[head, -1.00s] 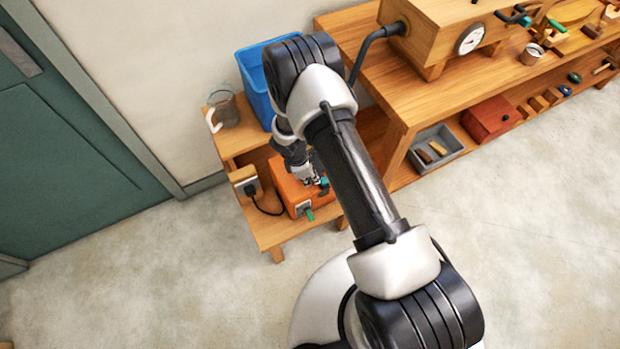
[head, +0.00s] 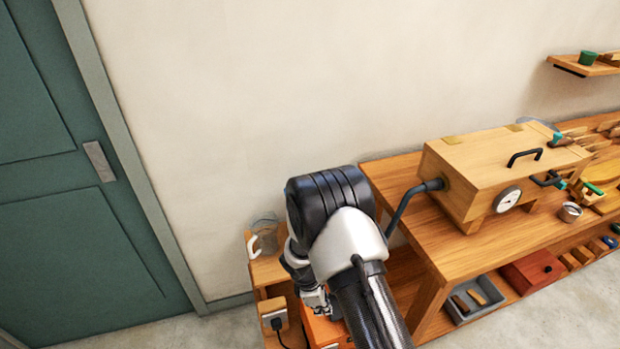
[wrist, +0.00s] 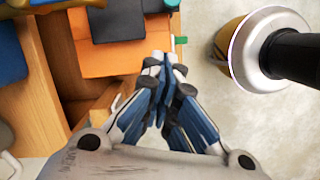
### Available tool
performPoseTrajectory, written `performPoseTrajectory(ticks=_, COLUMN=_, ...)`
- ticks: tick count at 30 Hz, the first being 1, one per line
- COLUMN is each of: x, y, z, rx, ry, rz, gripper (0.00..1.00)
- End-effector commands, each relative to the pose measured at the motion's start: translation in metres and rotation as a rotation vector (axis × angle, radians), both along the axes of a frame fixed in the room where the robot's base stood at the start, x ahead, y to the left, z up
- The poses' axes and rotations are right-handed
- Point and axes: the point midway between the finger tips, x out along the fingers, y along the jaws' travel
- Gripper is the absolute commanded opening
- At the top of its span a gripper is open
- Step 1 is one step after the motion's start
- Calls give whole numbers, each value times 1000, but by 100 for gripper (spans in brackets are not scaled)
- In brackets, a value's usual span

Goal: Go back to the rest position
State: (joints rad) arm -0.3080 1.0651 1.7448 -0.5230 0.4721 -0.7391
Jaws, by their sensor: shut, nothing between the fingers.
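My gripper (wrist: 165,62) is shut and empty in the wrist view. Its fingertips meet in front of the orange box (wrist: 110,62), which has a dark top and a green knob at its right. I cannot tell whether they touch it. In the head view my gripper (head: 318,300) is small and partly hidden by my arm, above the orange box (head: 325,330) on the low wooden stand. My arm reaches up from the bottom of the head view.
A glass jug (head: 265,235) with a white handle stands on the low stand. The workbench (head: 405,255) to the right carries a wooden chest (head: 500,170) with a dial and a black pipe. A grey tray (head: 475,298) sits beneath. A green door (head: 70,200) is at left.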

Motion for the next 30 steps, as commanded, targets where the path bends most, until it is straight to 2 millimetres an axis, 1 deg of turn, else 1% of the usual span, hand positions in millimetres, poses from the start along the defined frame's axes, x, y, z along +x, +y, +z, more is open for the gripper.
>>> performPoseTrajectory(ticks=2, x=1, y=0, z=2, rx=1, ry=-3, rz=-4, gripper=0)
performPoseTrajectory(ticks=5, x=6, y=-2, z=20, rx=5, ry=-24, rz=-39, gripper=0)
performPoseTrajectory(ticks=8, x=14, y=-8, z=61, rx=16, ry=-70, rz=-123, gripper=0)
performPoseTrajectory(ticks=9, x=16, y=-12, z=82, rx=21, ry=-90, rz=-168, gripper=0)
performPoseTrajectory(ticks=11, x=17, y=-18, z=116, rx=34, ry=-126, rz=-245, gripper=0)
performPoseTrajectory(ticks=12, x=15, y=-23, z=139, rx=42, ry=-148, rz=-298, gripper=0)
performPoseTrajectory(ticks=14, x=11, y=-30, z=171, rx=56, ry=-182, rz=-378, gripper=0)
performPoseTrajectory(ticks=15, x=7, y=-34, z=192, rx=68, ry=-204, rz=-430, gripper=0)
performPoseTrajectory(ticks=17, x=-1, y=-41, z=221, rx=85, ry=-236, rz=-509, gripper=0)
performPoseTrajectory(ticks=18, x=-8, y=-46, z=240, rx=98, ry=-256, rz=-560, gripper=0)
performPoseTrajectory(ticks=20, x=-19, y=-53, z=267, rx=119, ry=-285, rz=-637, gripper=0)
performPoseTrajectory(ticks=21, x=-28, y=-57, z=284, rx=133, ry=-304, rz=-688, gripper=0)
performPoseTrajectory(ticks=23, x=-43, y=-63, z=307, rx=156, ry=-331, rz=-763, gripper=0)
performPoseTrajectory(ticks=24, x=-54, y=-67, z=322, rx=173, ry=-348, rz=-815, gripper=0)
performPoseTrajectory(ticks=26, x=-71, y=-71, z=341, rx=199, ry=-372, rz=-887, gripper=0)
performPoseTrajectory(ticks=27, x=-82, y=-75, z=353, rx=217, ry=-389, rz=-937, gripper=0)
performPoseTrajectory(ticks=29, x=-101, y=-79, z=369, rx=247, ry=-412, rz=-1008, gripper=0)
performPoseTrajectory(ticks=30, x=-114, y=-81, z=379, rx=268, ry=-426, rz=-1056, gripper=0)
